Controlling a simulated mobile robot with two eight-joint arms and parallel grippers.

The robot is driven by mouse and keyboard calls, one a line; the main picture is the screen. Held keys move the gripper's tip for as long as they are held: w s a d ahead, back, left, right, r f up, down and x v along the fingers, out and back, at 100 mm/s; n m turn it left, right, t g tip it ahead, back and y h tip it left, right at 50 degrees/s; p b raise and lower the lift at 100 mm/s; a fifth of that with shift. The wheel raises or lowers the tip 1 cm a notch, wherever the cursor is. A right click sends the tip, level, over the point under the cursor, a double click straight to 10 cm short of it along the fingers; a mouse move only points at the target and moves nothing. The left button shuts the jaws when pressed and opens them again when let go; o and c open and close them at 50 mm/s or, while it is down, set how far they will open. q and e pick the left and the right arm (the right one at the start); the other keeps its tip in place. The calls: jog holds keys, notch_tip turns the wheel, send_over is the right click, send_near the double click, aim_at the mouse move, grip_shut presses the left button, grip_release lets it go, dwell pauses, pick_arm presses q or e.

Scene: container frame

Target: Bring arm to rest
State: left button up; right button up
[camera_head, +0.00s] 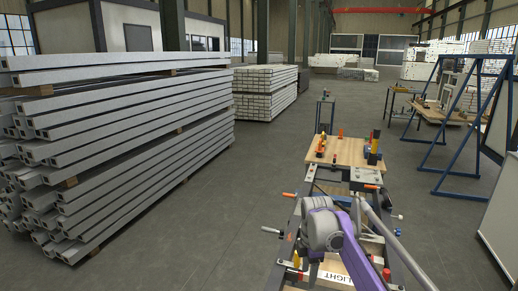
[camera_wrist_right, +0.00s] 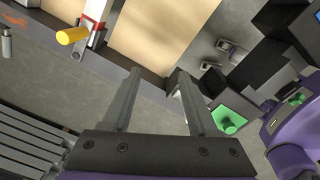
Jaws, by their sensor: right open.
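My right arm (camera_head: 328,228), grey and purple, is over the near part of a workbench in the head view. It hides part of the bench, and its gripper is hard to make out there. In the right wrist view my right gripper (camera_wrist_right: 161,76) has its two grey fingers apart with nothing between them. The fingers point toward a light wooden board and a grey edge below them. My left gripper is in neither view.
The workbench has a wooden top (camera_head: 346,151) with tools, and orange-handled clamps around its frame. Stacked grey beams (camera_head: 120,140) stand at the left. A blue frame (camera_head: 447,130) stands at the right. The floor (camera_head: 215,225) between beams and bench is clear.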

jog(key=s+d+r+m+t+p, duration=0.1)
jog(key=s+r+m, duration=0.1)
jog(key=s+m, duration=0.4)
jog(key=s+d+r+m+t+p, duration=0.1)
jog(key=s+r+m, duration=0.15)
jog(key=s, duration=0.55)
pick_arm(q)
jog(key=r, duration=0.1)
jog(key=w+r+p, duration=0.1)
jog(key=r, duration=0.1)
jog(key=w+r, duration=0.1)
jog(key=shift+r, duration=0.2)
pick_arm(e)
jog(key=s+f+m+t, duration=0.1)
jog(key=s+f+m, duration=0.1)
jog(key=s, duration=0.3)
jog(key=s+d+f+m+t, duration=0.1)
jog(key=s+f+m, duration=0.2)
jog(key=s+m, duration=0.2)
jog(key=s+f+m+t, duration=0.1)
jog(key=s+f+m, duration=0.2)
jog(key=s, duration=0.4)
jog(key=shift+d+f+m, duration=0.2)
jog(key=shift+f+m, duration=0.05)
jog(key=shift+m, duration=0.3)
